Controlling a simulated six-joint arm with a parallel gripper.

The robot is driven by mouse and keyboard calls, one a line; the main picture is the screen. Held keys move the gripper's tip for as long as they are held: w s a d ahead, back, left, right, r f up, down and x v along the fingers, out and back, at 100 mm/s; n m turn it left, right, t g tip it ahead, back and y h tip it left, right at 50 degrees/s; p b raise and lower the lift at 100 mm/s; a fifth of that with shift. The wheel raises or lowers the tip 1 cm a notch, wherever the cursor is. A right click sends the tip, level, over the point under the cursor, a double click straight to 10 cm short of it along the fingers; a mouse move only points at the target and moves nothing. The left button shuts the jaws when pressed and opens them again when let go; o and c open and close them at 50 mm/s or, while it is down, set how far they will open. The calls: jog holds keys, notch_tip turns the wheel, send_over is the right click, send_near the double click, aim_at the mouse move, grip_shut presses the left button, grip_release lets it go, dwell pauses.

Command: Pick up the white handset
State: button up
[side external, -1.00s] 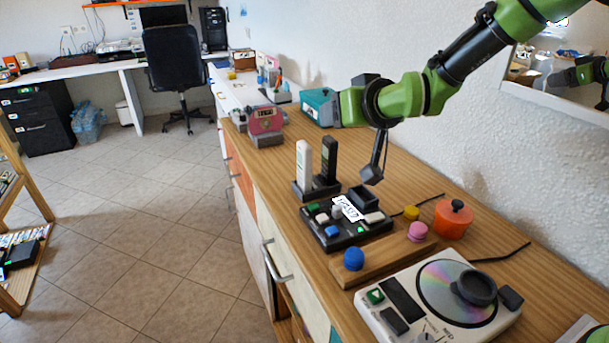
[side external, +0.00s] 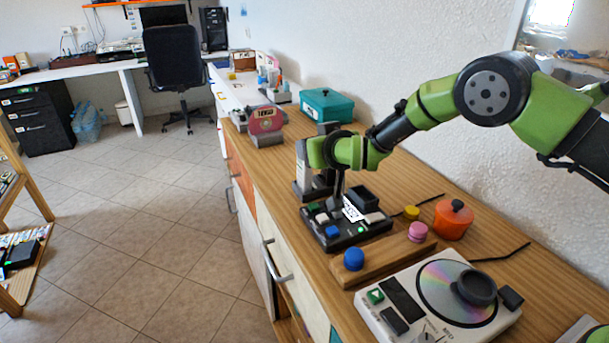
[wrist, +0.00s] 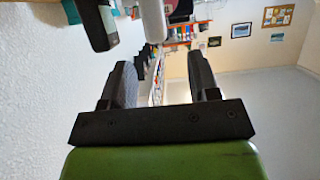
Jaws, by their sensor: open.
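The white handset (side external: 301,155) stands upright in a dark holder at the left edge of my wrist, which partly covers it in the side view. In the wrist view, the white handset (wrist: 153,20) appears beyond the fingertips, roughly in line with the gap between them. My gripper (wrist: 161,75) is open, with nothing between its fingers. In the side view my gripper (side external: 338,195) hangs beside the handset, above the button panel, partly hidden by my wrist.
A black handset (wrist: 97,25) is close beside the white one, left in the wrist view. The button panel (side external: 348,239) lies in front of the holder. A wooden board (side external: 392,257), an orange pot (side external: 453,219) and a disc player (side external: 437,303) stand nearer. A teal box (side external: 327,105) is behind.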

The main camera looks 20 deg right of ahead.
aim_at(304, 169)
jog(key=shift+x, duration=2.5)
jog(key=shift+d+f, duration=0.1)
jog(key=shift+f, duration=0.05)
grip_shut()
